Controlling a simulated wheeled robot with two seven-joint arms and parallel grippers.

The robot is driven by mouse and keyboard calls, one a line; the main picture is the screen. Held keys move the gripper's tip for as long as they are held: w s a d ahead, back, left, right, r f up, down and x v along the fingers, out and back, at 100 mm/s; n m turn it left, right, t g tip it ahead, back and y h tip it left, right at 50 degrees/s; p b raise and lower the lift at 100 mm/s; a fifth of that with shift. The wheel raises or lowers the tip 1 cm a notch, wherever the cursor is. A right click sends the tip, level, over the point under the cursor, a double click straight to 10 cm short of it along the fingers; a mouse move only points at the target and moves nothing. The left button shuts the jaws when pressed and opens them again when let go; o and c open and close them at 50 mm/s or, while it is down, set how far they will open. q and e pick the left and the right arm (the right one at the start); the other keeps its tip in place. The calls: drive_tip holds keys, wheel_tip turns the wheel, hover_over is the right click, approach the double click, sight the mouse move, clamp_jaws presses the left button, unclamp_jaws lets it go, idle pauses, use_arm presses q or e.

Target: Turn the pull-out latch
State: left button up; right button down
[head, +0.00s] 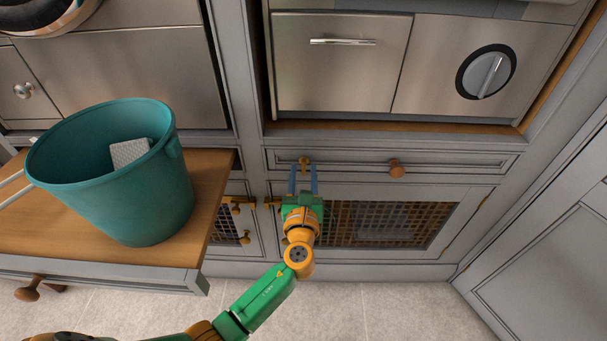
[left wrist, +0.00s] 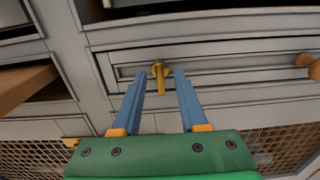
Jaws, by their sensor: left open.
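A brass latch (head: 304,160) sits on the drawer front (head: 350,163) under the steel appliance. In the left wrist view the latch (left wrist: 158,68) has a round top and a bar hanging straight down. My left gripper (head: 303,171) is open in front of the drawer. In the left wrist view its blue fingers (left wrist: 160,76) stand on either side of the latch, with a gap visible on each side. I cannot tell how far the fingertips are from the drawer front. My right gripper is not in view.
A wooden knob (head: 397,168) is on the same drawer, to the right. Lattice doors (head: 440,225) with brass fittings (head: 238,208) lie below. A teal bucket (head: 165,205) holding a pale block (head: 129,152) stands on a wooden top (head: 213,185) at left. The floor (head: 390,305) in front is clear.

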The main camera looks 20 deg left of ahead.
use_arm(q)
drive_tip(key=shift+w+a, duration=0.15)
drive_tip(key=shift+w, duration=0.45)
clamp_jaws()
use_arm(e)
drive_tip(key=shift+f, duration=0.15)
